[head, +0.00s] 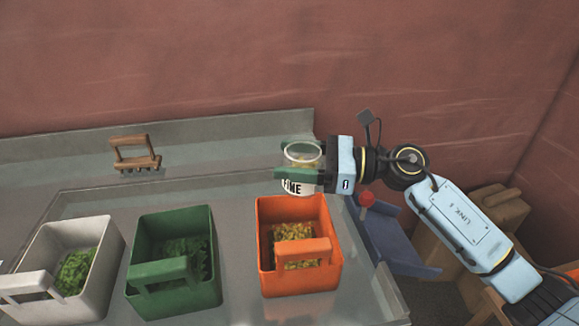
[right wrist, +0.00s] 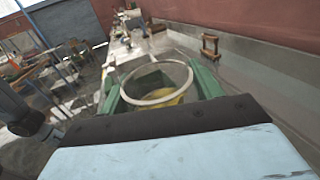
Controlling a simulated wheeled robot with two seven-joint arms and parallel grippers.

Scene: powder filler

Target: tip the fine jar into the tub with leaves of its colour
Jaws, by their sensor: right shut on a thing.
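My right gripper (head: 297,160) is shut on the clear fine jar (head: 302,187), with a green finger on either side. The jar carries a white "FINE" label and looks upright. It is held just behind and above the back rim of the orange tub (head: 264,240). In the right wrist view, the open round rim of the jar (right wrist: 157,102) shows, with yellow contents inside. The orange tub holds yellow leaves (head: 295,240). The green tub (head: 150,290) holds dark green leaves, and the white tub (head: 112,240) holds brighter green leaves. My left gripper is not in view.
The tubs stand in a row on a grey metal counter (head: 232,250), each with a handle at its front. A brown wooden stand (head: 134,155) is at the back left. A blue tray-like thing (head: 405,240) lies right of the counter. A red wall rises behind.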

